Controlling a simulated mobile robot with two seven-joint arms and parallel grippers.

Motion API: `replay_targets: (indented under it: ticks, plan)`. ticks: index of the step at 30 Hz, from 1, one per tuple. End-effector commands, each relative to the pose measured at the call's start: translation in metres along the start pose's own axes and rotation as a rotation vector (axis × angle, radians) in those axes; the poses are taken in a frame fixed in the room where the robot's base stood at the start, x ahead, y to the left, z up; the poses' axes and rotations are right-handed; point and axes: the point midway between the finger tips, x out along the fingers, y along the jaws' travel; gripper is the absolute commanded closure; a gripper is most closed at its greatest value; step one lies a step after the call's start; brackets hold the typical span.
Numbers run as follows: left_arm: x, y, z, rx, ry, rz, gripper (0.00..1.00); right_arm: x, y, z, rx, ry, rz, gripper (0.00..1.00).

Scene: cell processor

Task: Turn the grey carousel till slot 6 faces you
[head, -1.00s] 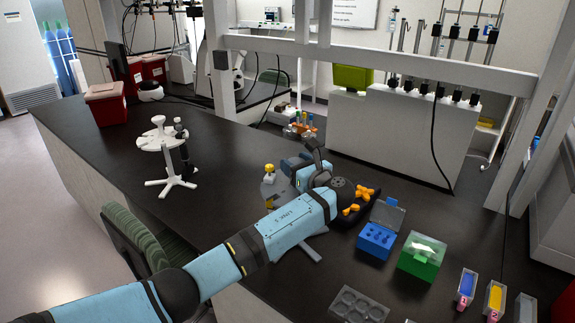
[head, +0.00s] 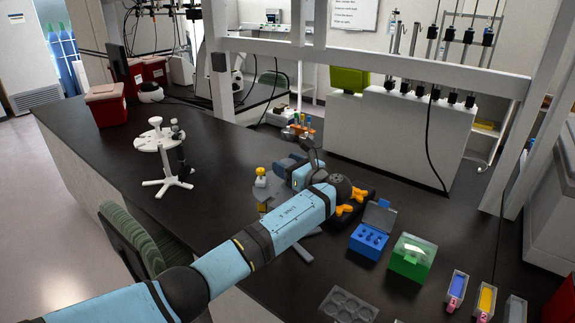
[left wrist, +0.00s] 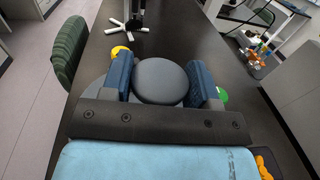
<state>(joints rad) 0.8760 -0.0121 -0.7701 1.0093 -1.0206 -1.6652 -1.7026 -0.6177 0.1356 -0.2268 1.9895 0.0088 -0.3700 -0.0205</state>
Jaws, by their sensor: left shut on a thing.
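The grey carousel (head: 264,190) stands on the black bench in the middle of the head view, mostly hidden by my left arm. Its disc edge also shows in the left wrist view (left wrist: 96,92). My left gripper (head: 293,168) is over it. In the left wrist view, its two blue-padded fingers are shut on the round grey hub (left wrist: 160,82) of the carousel, one on each side. A yellow-topped item (head: 261,173) stands at the carousel's rim. A green cap (left wrist: 222,96) shows beyond the right finger. No slot numbers are readable. My right gripper is out of view.
A white round stand (head: 160,140) with pipettes is at the left of the bench. Orange pieces (head: 350,207), a blue rack (head: 369,241) and a green box (head: 411,257) are at the right. A green chair (head: 140,238) stands at the near edge.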

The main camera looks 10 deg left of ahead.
Motion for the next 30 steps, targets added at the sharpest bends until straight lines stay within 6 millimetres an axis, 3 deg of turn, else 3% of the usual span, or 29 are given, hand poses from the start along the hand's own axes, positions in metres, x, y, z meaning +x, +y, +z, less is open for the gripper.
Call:
replay_targets:
  ticks: [6, 7, 9, 10, 20, 25, 30]
  plan:
    - [0.000, 0.000, -0.001, 0.001, 0.002, 0.000, 0.88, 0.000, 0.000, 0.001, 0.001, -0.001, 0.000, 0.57]
    - [0.000, 0.000, -0.001, 0.001, 0.002, 0.000, 0.38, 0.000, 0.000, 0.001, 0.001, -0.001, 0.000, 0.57]
    - [0.000, 0.000, -0.001, 0.001, 0.002, 0.000, 0.22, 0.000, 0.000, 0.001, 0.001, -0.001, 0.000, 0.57]
    - [0.000, 0.000, -0.001, 0.001, 0.002, 0.000, 0.20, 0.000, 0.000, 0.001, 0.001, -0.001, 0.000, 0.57]
    - [-0.004, 0.000, -0.001, 0.000, 0.001, -0.001, 0.20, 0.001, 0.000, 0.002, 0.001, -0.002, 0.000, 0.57]
    - [-0.027, 0.000, -0.002, -0.002, 0.001, -0.003, 0.20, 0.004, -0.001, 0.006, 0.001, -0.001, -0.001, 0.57]
    - [-0.067, -0.001, -0.003, -0.003, 0.002, -0.004, 0.20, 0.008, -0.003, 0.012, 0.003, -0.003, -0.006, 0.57]
